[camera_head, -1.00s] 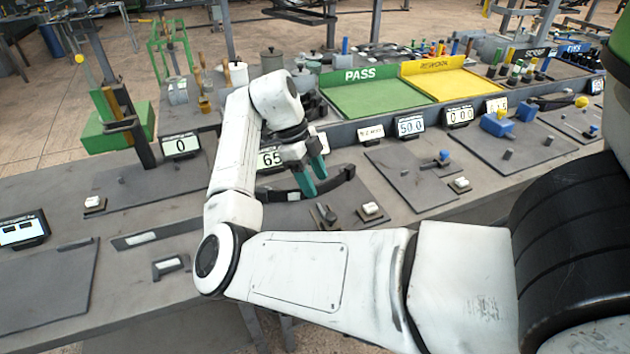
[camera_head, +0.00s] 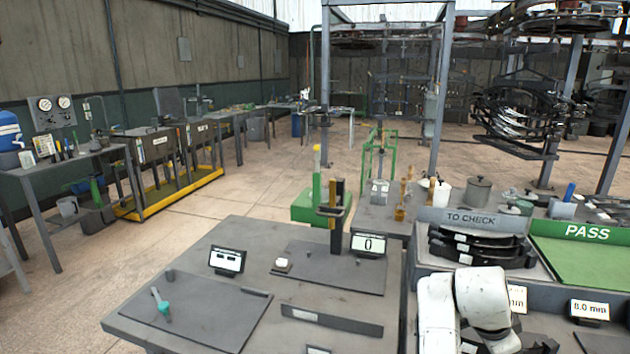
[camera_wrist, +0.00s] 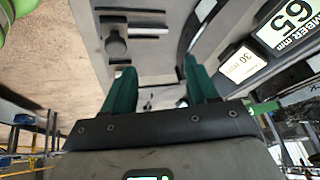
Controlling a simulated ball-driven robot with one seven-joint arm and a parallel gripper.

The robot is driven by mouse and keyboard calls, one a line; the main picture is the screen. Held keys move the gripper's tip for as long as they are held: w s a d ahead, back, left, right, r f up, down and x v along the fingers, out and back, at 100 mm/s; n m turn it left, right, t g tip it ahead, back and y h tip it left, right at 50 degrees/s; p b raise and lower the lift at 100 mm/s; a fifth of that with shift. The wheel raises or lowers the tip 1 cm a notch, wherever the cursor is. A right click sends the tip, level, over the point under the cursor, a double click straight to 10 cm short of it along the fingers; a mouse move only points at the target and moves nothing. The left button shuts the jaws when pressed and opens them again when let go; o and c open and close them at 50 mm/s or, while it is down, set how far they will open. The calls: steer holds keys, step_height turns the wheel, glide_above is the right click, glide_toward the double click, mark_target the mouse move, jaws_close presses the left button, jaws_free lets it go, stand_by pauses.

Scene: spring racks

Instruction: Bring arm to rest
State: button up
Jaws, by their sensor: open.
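My white arm (camera_head: 440,315) shows at the bottom right of the head view, in front of the TO CHECK tray. Its gripper end is cut off or hidden there. In the wrist view my gripper (camera_wrist: 158,75) has two teal fingers standing well apart, with nothing held between them. The grey bench surface (camera_wrist: 155,65) lies beyond the fingers. A dark curved strip (camera_wrist: 192,38) runs by the right fingertip; I cannot tell whether they touch.
The TO CHECK tray (camera_head: 475,217) holds several black curved springs. The green PASS tray (camera_head: 590,262) is to its right. In the wrist view a display reading 65 (camera_wrist: 292,22) and a 30 mm card (camera_wrist: 243,65) are close by. Floor is open at the left (camera_head: 240,200).

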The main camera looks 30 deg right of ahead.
steer(key=w+a+f+n+t, duration=0.1)
steer(key=a+n, duration=0.3)
steer(key=w+a+f+n+t, duration=0.1)
steer(key=a+f+n+t, duration=0.1)
steer(key=a+n, duration=0.2)
steer(key=w+a+f+n+t, duration=0.1)
steer(key=a+f+n, duration=0.1)
steer(key=a+n, duration=0.2)
steer(key=shift+f+n+t+y, duration=0.1)
steer(key=shift+n+t+y, duration=0.2)
steer(key=shift+n, duration=0.4)
steer(key=s+a+f+n+t+y, duration=0.1)
steer(key=s+a+f+n+y, duration=0.1)
steer(key=a+n, duration=0.45)
steer(key=s+a+f+n+t+y, duration=0.1)
steer(key=a+f+n+y, duration=0.2)
steer(key=a, duration=0.7)
steer(key=s+f+g, duration=0.4)
steer(key=s+f, duration=0.1)
steer(key=s, duration=0.6)
steer(key=shift+d, duration=0.2)
